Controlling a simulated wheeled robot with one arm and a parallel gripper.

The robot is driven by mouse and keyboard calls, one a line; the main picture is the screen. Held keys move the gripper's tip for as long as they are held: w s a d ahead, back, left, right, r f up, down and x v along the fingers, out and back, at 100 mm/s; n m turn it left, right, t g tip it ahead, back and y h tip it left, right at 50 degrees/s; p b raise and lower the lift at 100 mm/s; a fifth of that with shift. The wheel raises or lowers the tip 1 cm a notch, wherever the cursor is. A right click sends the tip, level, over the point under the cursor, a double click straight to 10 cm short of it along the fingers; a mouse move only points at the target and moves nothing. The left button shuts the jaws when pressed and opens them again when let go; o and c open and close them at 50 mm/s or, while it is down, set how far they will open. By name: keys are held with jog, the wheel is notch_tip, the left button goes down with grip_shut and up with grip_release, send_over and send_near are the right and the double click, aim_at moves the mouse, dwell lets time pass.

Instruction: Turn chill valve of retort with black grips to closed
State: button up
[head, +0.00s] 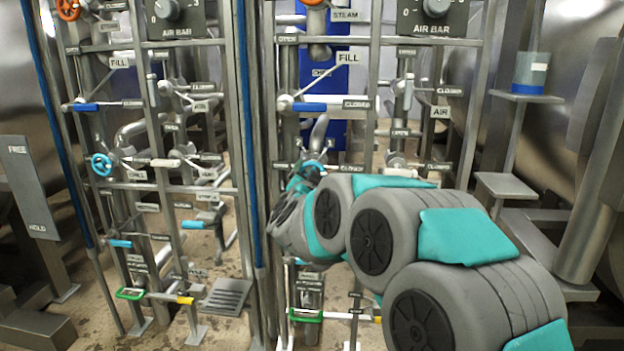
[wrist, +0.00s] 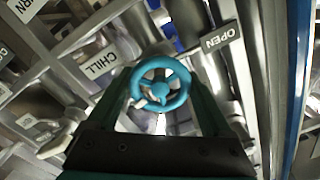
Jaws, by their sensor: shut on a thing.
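The chill valve is a blue handwheel (wrist: 148,72) in the middle of the wrist view, beside a CHILL label (wrist: 100,62). An OPEN plate (wrist: 221,38) is up and to the right of it. My gripper (wrist: 161,91) has one finger on each side of the wheel and is shut on it. In the head view my arm reaches to the right-hand pipe panel, and the gripper (head: 305,177) is at the wheel there. My arm partly hides the wheel and the pipes below it. Black grips cannot be made out.
A matching blue handwheel (head: 101,164) is on the left-hand panel. Blue-handled fill levers (head: 310,107) and AIR BAR dials (head: 437,8) are above. Steel uprights stand close to my arm. A blue-grey cup (head: 531,70) is on a small shelf at right.

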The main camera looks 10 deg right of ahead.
jog(key=shift+f+m+b, duration=0.1)
jog(key=shift+m+b, duration=0.25)
jog(key=shift+m, duration=0.75)
jog(key=o, duration=1.1)
jog(key=shift+o, duration=0.2)
jog(key=shift+s, duration=0.1)
jog(key=v, duration=0.7)
jog(key=shift+s+p, duration=0.3)
jog(key=shift+a, duration=0.1)
